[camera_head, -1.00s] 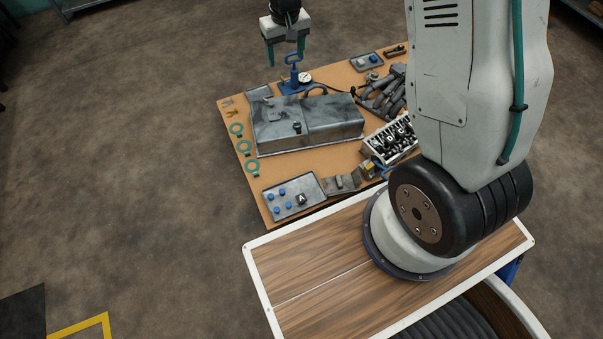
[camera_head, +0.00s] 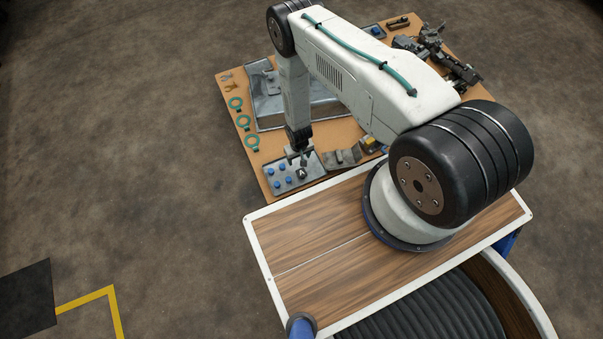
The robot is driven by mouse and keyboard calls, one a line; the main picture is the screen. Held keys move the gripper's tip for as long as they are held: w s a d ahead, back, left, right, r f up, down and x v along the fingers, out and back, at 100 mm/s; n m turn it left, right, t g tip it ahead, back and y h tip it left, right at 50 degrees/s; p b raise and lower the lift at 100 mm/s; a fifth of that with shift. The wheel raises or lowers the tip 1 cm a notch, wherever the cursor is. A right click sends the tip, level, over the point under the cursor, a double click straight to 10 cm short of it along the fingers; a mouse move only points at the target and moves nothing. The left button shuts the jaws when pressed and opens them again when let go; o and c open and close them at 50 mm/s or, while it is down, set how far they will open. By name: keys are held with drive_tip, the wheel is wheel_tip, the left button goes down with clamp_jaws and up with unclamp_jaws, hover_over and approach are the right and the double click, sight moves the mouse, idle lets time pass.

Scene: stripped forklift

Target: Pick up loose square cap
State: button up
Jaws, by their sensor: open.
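A small dark square cap (camera_head: 302,173) with a light letter-like mark on top sits at the right part of a grey metal tray (camera_head: 316,169). Several blue round caps (camera_head: 283,169) stand to its left in the same tray. My gripper (camera_head: 301,158) points down over the tray, just behind the square cap in the picture. Its fingers are small and dark here, but they look apart with nothing between them. I cannot tell how high they are above the cap, or whether they touch it.
The tray lies at the near edge of a brown board (camera_head: 257,186). A grey metal housing (camera_head: 262,92) lies behind it, partly hidden by my arm. Grey brackets (camera_head: 342,158) are right of the tray. Green rings (camera_head: 243,122) lie along the left edge.

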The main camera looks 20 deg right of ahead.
sight(301, 173)
drive_tip(key=s+f, duration=0.1)
drive_tip(key=f, duration=0.1)
drive_tip(key=s+f, duration=0.1)
drive_tip(key=shift+s+f, duration=0.2)
drive_tip(key=shift+f, duration=0.2)
drive_tip(key=f, duration=0.6)
drive_tip(key=shift+w+f, duration=0.2)
drive_tip(key=shift+f, duration=0.2)
drive_tip(key=c, duration=1.1)
